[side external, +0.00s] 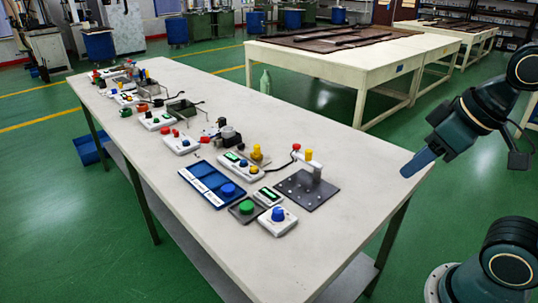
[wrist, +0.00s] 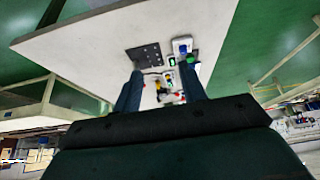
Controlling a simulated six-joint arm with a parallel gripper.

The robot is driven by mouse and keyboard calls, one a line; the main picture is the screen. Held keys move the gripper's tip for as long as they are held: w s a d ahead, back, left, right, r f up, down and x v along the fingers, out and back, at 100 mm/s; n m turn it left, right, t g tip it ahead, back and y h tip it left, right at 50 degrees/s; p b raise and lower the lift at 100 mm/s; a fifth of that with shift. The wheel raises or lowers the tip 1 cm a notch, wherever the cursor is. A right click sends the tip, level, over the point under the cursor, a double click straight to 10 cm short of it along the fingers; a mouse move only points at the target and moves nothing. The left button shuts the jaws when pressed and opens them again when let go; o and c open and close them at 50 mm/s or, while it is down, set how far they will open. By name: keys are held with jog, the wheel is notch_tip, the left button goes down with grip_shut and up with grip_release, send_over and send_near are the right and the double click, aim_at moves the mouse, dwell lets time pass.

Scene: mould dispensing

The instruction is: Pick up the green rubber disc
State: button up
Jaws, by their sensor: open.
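A green disc-shaped piece (side external: 246,207) sits on a small dark square base on the near part of the white table. It stands between a blue tray and a white box with a blue knob. In the wrist view a small green round shape (wrist: 194,67) shows near the tip of the right finger; it is too small to tell for sure that it is the same piece.
The blue tray (side external: 205,178) lies left of the disc. A white box with a blue knob (side external: 278,221) is to its right. A dark perforated plate (side external: 306,190) with a white post stands between my gripper and the disc. The table's right-hand strip is clear.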

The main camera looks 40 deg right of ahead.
jog(key=w+a+n+g+y, duration=0.25)
jog(key=w+n, duration=0.45)
jog(key=w, duration=1.1)
jog(key=w+a+f+n+g+y, duration=0.1)
jog(key=w+f+n, duration=0.5)
jog(key=w+f, duration=0.7)
jog(key=shift+w+a+y, duration=0.35)
jog(key=shift+w+a, duration=0.4)
jog(key=shift+w, duration=0.15)
send_over(247, 204)
jog(key=s+d, duration=0.1)
jog(key=d, duration=0.1)
jog(key=shift+g, duration=0.25)
jog(key=shift+f, duration=3.95)
jog(key=shift+f, duration=0.1)
jog(key=shift+x, duration=2.5)
jog(key=shift+d, duration=0.15)
